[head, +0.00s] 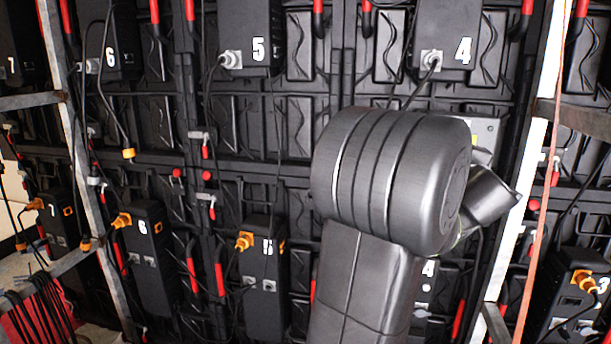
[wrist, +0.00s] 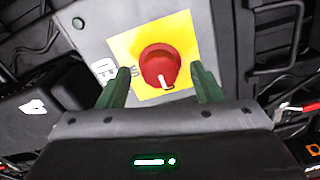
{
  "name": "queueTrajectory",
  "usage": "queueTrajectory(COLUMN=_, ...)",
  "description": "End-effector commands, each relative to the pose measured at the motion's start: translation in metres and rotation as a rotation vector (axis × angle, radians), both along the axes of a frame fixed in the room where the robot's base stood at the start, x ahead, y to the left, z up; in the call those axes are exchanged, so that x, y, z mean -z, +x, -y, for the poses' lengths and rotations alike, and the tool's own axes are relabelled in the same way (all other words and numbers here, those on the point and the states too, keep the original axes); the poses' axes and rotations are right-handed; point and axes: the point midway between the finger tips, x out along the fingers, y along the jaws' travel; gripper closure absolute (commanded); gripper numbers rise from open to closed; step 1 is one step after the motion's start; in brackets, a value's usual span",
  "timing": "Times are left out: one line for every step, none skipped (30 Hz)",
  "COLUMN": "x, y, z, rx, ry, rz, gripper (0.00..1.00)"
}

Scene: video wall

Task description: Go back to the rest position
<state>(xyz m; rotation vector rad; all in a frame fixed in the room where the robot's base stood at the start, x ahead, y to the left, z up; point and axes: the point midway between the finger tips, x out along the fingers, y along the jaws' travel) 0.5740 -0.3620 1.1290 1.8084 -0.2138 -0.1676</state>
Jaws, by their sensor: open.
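In the wrist view my gripper (wrist: 158,88) is open. Its two dark green fingers stand apart, with a red rotary knob (wrist: 159,66) showing between and beyond them. The knob sits on a yellow plate (wrist: 183,30) on a grey box (wrist: 100,20), with partly covered lettering beside it. I cannot tell whether the fingers touch the knob. In the head view my grey arm covers the right middle and hides the gripper and the knob. A part of the grey box (head: 484,132) shows behind the arm.
Black units numbered 4 (head: 446,30), 5 (head: 250,40) and 6 (head: 108,45) hang on the wall's back. Lower units (head: 262,285) carry orange plugs. Metal posts (head: 535,150) stand right and left (head: 75,120) of my arm. Loose cables (head: 125,105) hang at the left.

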Motion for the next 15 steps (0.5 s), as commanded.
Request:
queueTrajectory(x=0.001, y=0.011, z=0.002, rx=-0.002, ry=0.0, rz=0.0, gripper=0.4)
queueTrajectory(x=0.001, y=0.017, z=0.003, rx=-0.003, ry=0.0, rz=0.001, gripper=0.4)
queueTrajectory(x=-0.002, y=0.021, z=0.004, rx=-0.002, ry=0.015, rz=0.003, gripper=0.4)
queueTrajectory(x=-0.005, y=0.019, z=0.004, rx=0.0, ry=0.054, rz=0.012, gripper=0.4)
queueTrajectory(x=-0.005, y=0.019, z=0.004, rx=0.0, ry=0.089, rz=0.02, gripper=0.4)
queueTrajectory(x=-0.005, y=0.018, z=0.004, rx=0.0, ry=0.133, rz=0.031, gripper=0.4)
queueTrajectory(x=-0.005, y=0.018, z=0.004, rx=0.0, ry=0.167, rz=0.039, gripper=0.4)
queueTrajectory(x=-0.004, y=0.018, z=0.004, rx=0.0, ry=0.199, rz=0.046, gripper=0.4)
queueTrajectory(x=-0.004, y=0.018, z=0.004, rx=0.001, ry=0.243, rz=0.056, gripper=0.4)
queueTrajectory(x=-0.004, y=0.018, z=0.004, rx=0.001, ry=0.273, rz=0.064, gripper=0.4)
queueTrajectory(x=-0.004, y=0.018, z=0.004, rx=0.0, ry=0.304, rz=0.072, gripper=0.4)
queueTrajectory(x=-0.004, y=0.018, z=0.004, rx=0.0, ry=0.345, rz=0.083, gripper=0.4)
queueTrajectory(x=-0.004, y=0.018, z=0.003, rx=0.0, ry=0.374, rz=0.089, gripper=0.4)
queueTrajectory(x=-0.004, y=0.018, z=0.003, rx=0.0, ry=0.403, rz=0.095, gripper=0.4)
queueTrajectory(x=-0.003, y=0.018, z=0.003, rx=0.001, ry=0.442, rz=0.104, gripper=0.4)
